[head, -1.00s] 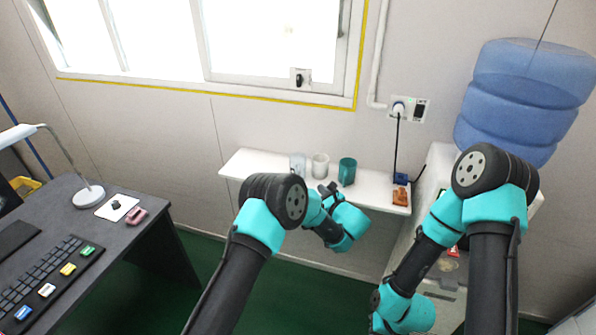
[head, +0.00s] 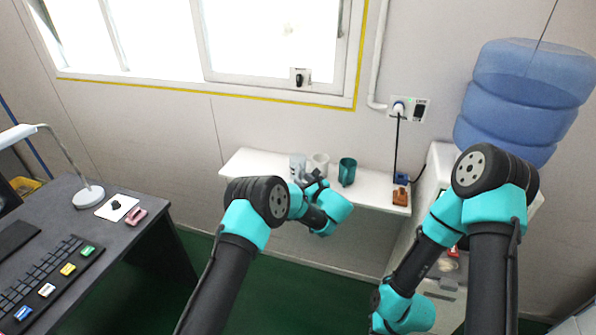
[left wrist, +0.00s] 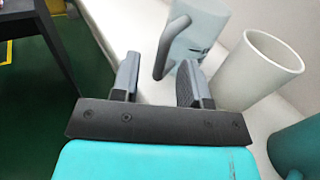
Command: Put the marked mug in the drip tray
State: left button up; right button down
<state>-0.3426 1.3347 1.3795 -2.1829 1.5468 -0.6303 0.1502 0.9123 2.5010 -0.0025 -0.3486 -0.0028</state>
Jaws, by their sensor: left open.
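Three mugs stand on the white shelf: a pale grey-blue one (head: 297,166), an off-white one (head: 320,162) and a teal one (head: 347,171). In the left wrist view the grey-blue mug (left wrist: 203,32) shows a small dark mark on its side, its handle pointing towards my gripper. My left gripper (left wrist: 158,78) is open and empty, the handle just beyond and between its fingertips. In the head view the left gripper (head: 313,180) is at the shelf's front edge. My right gripper is out of view. A small recess, perhaps the drip tray (head: 448,264), shows low on the dispenser, partly behind my right arm.
The off-white mug (left wrist: 258,68) stands close beside my left gripper's right finger. The teal mug (left wrist: 298,148) is further right. A power adapter and brown block (head: 400,196) lie at the shelf's right end. A water dispenser with a blue bottle (head: 525,95) stands right; a desk (head: 130,245) left.

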pick_arm(q)
jog(key=shift+x, duration=1.35)
jog(key=shift+c, duration=0.4)
grip_shut()
